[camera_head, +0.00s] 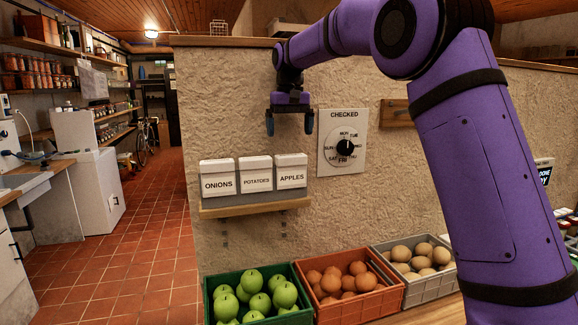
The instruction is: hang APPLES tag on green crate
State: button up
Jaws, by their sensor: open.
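The APPLES tag (291,177) is a white card with black lettering. It stands at the right end of a row in a grey holder on a small wooden wall shelf (256,207). The green crate (210,283) is at the bottom, below the shelf, and holds green apples (252,281). My gripper (290,125) points down in front of the wall, above the APPLES tag and apart from it. Its two fingers are spread, with nothing between them.
The ONIONS tag (217,184) and POTATOES tag (257,180) stand left of the APPLES tag. An orange crate (312,307) of brown round produce and a grey crate (381,256) of pale produce stand right of the green crate. A CHECKED dial (343,148) hangs right of my gripper.

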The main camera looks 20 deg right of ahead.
aim_at(291, 155)
notch_tip(291, 155, down, 2)
jog(key=shift+f, duration=0.1)
jog(key=shift+s+d+f, duration=0.1)
jog(key=shift+s+f, duration=0.1)
jog(key=shift+f, duration=1.3)
jog(key=shift+s+f, duration=0.2)
jog(key=shift+f, duration=1.25)
jog(key=shift+c, duration=0.2)
jog(key=shift+r, duration=0.15)
jog(key=c, duration=0.6)
